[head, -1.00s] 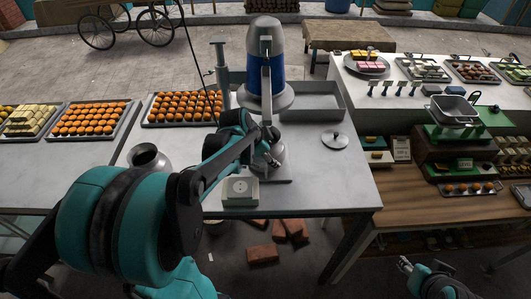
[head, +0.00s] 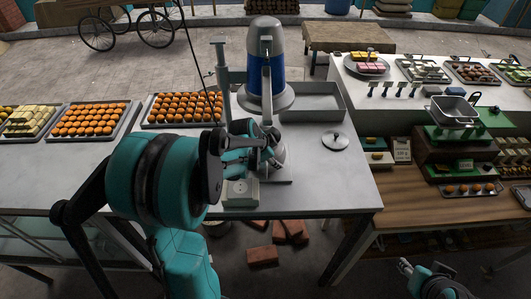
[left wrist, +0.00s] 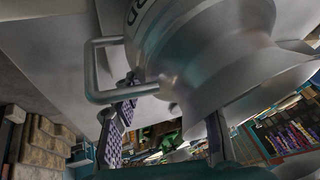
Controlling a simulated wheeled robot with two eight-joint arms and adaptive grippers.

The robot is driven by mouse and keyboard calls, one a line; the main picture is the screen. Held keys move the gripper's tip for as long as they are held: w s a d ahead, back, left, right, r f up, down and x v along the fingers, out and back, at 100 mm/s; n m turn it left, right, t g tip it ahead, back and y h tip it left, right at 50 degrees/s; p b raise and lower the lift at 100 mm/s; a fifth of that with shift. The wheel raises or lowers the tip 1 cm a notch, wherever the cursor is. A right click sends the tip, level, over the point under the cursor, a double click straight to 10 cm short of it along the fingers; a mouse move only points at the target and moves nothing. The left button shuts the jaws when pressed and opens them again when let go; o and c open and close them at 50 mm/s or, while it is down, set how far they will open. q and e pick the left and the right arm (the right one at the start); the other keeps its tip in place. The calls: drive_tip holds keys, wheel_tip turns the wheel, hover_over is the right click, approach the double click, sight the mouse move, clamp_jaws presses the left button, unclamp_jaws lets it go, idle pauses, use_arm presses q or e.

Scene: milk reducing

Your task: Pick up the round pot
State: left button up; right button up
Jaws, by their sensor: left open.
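A round silver metal pot (head: 283,155) stands on the white table under the blue-topped machine. My arm hides part of it. In the left wrist view, a large round metal vessel (left wrist: 215,65) fills the upper middle, with a squared handle (left wrist: 92,72) on its left side. My left gripper (head: 266,157) is close against the pot in the head view. Its two fingers are spread apart in the left wrist view (left wrist: 166,125), with no hold on the vessel visible. My right gripper (head: 406,267) is low at the right, away from the pot; its jaw state is unclear.
A small pale scale-like box (head: 240,192) sits near the table's front edge. A round lid (head: 335,141) and an empty grey tray (head: 318,112) lie to the right. Trays of orange sweets (head: 93,119) stand at the left.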

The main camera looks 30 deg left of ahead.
use_arm(q)
clamp_jaws()
drive_tip(key=shift+w+f, duration=0.1)
drive_tip(key=shift+w, duration=0.05)
drive_tip(key=shift+r, duration=0.2)
